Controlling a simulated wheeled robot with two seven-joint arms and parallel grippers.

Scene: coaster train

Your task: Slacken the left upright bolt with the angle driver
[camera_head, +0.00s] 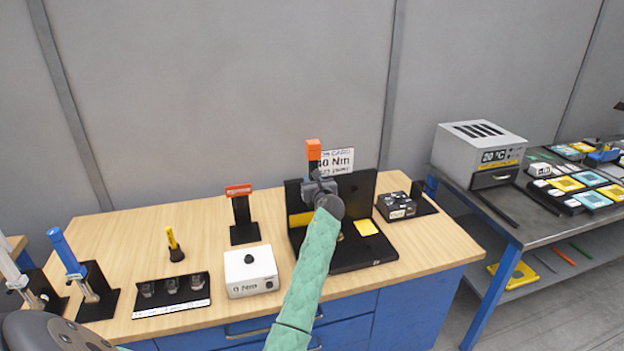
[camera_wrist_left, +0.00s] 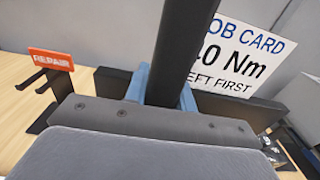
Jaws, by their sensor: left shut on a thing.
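My left gripper (camera_head: 320,189) is shut on a black-shafted tool with an orange top (camera_head: 313,150), which looks like the angle driver. The tool stands upright above the black fixture (camera_head: 360,262). In the left wrist view the tool's black shaft (camera_wrist_left: 188,45) rises between my blue-grey left fingers (camera_wrist_left: 165,88). The tool's lower end and the left upright bolt are hidden behind my gripper and arm, so I cannot tell whether they touch. My right gripper is not in view.
A job card (camera_head: 338,160) stands behind the fixture. Around it are a REPAIR stand (camera_head: 243,215), a white torque box (camera_head: 251,271), a yellow-handled driver (camera_head: 173,244), a labelled black tray (camera_head: 172,291), a blue-handled tool (camera_head: 67,251) and a black box (camera_head: 396,206). Bare wood lies at back left.

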